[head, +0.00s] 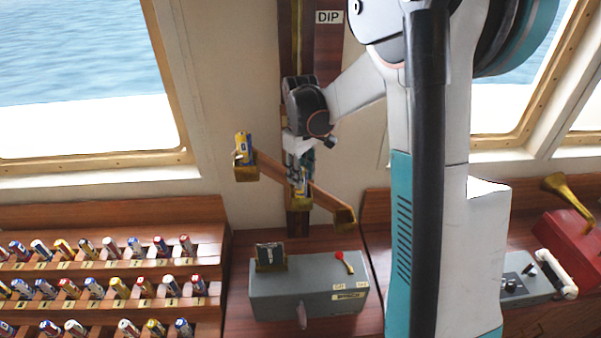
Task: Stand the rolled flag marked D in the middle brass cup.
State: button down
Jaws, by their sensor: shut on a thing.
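My gripper (299,168) is at the end of my arm, pointing down just above the middle brass cup (301,203). It is shut on a rolled flag (302,183), of which small blue and yellow parts show between the fingers. The flag looks roughly upright, with its lower end at the cup's mouth. I cannot tell whether it rests on the cup's floor, and its letter is not readable. The left brass cup (245,175) holds another yellow and blue rolled flag (243,147). The right brass cup (345,218) looks empty.
A wooden rack (110,213) with rows of rolled flags stands at the left. A grey box (308,292) with a red-tipped lever sits below the cups. A red case (570,240) with a brass horn is at the right. Windows flank the wall.

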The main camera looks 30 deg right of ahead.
jog(key=c, duration=1.1)
grip_release()
notch_tip(320, 180, up, 12)
